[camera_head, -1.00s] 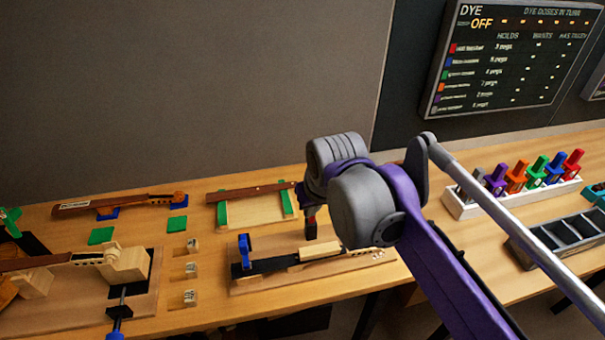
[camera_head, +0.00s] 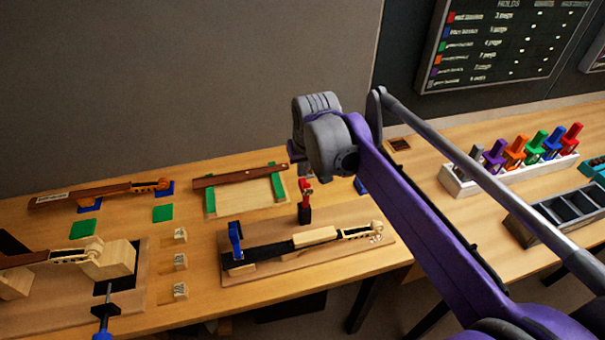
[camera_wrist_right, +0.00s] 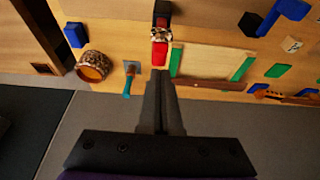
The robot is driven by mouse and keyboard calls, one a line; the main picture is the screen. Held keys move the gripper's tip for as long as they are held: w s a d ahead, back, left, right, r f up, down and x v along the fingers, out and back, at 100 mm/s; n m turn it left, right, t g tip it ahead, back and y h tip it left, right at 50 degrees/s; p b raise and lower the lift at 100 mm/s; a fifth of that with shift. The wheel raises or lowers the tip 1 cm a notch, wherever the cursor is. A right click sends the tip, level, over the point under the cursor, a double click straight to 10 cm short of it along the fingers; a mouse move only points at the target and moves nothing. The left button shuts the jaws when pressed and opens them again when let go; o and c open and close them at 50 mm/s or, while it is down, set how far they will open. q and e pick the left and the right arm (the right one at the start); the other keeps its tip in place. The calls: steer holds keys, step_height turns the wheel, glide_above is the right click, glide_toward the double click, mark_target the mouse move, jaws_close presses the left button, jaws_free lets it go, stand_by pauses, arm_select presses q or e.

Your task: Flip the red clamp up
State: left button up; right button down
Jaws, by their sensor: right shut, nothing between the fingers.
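The red clamp (camera_head: 305,190) sits on a black base at the back edge of the violin-neck board (camera_head: 390,246). Its red part points up above the base. In the right wrist view the red clamp (camera_wrist_right: 160,53) lies just beyond my fingertips, with its black base behind it. My right gripper (camera_head: 298,168) is shut and empty, close above and behind the clamp; its fingers also show in the wrist view (camera_wrist_right: 160,78). I cannot tell whether the fingertips touch the clamp. My left gripper is not in view.
A blue clamp (camera_head: 235,239) stands at the board's left end. A frame with green strips (camera_head: 279,188) is just left of the red clamp. A white rack of coloured bottles (camera_head: 455,180) stands at right. A jar (camera_wrist_right: 93,66) shows in the wrist view.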

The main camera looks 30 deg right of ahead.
steer(key=shift+x, duration=1)
steer(key=shift+s, duration=0.15)
steer(key=shift+w+d+f+g, duration=0.1)
steer(key=shift+w+g, duration=0.4)
steer(key=shift+w, duration=0.05)
steer(key=w, duration=0.1)
steer(key=f+g, duration=0.1)
steer(key=w, duration=0.1)
steer(key=shift+w+d+f+g+y, duration=0.2)
steer(key=shift+w+d+g+y, duration=0.1)
steer(key=shift+g+y, duration=0.1)
steer(key=shift+s, duration=0.1)
